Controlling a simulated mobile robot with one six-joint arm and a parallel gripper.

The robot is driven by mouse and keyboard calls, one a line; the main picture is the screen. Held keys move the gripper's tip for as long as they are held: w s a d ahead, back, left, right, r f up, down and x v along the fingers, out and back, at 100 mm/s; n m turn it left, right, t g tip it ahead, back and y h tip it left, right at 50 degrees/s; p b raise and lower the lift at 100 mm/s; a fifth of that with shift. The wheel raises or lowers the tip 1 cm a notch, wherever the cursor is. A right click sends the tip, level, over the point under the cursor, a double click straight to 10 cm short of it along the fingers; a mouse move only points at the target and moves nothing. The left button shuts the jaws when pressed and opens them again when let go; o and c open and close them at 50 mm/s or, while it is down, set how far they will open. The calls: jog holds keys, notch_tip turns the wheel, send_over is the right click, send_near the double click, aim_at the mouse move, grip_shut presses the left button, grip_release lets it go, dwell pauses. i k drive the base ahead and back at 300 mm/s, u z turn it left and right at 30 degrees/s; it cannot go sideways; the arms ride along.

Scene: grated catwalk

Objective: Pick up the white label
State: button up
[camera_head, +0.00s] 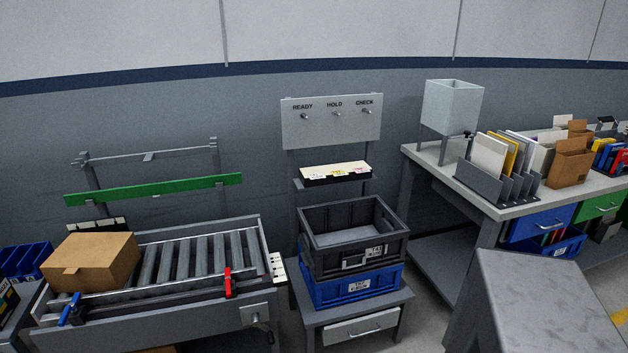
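Several white labels show, and I cannot tell which one the task means. One small white label (376,251) is on the front of the black crate (318,243). Another white label (359,285) is on the front of the blue crate (327,290) beneath it. A pale strip (334,169) with small coloured marks lies on the narrow shelf above the crates. A white card with dark marks (278,268) hangs at the right end of the roller conveyor. My gripper is not in view.
A roller conveyor (203,258) at left carries a cardboard box (91,262), with red (228,283) and blue clamps at its front edge. A READY/HOLD/CHECK peg board (331,132) stands behind the crates. A workbench (505,207) with file holders is at right. A grey block (540,305) fills the lower right.

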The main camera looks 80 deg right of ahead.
aim_at(321, 175)
jog(key=z, duration=0.1)
jog(key=k, duration=0.9)
jog(key=z, duration=0.5)
jog(key=i, duration=0.6)
jog(key=z, duration=0.2)
jog(key=k, duration=0.55)
jog(key=u, duration=0.2)
jog(key=i, duration=0.1)
jog(key=z, duration=0.1)
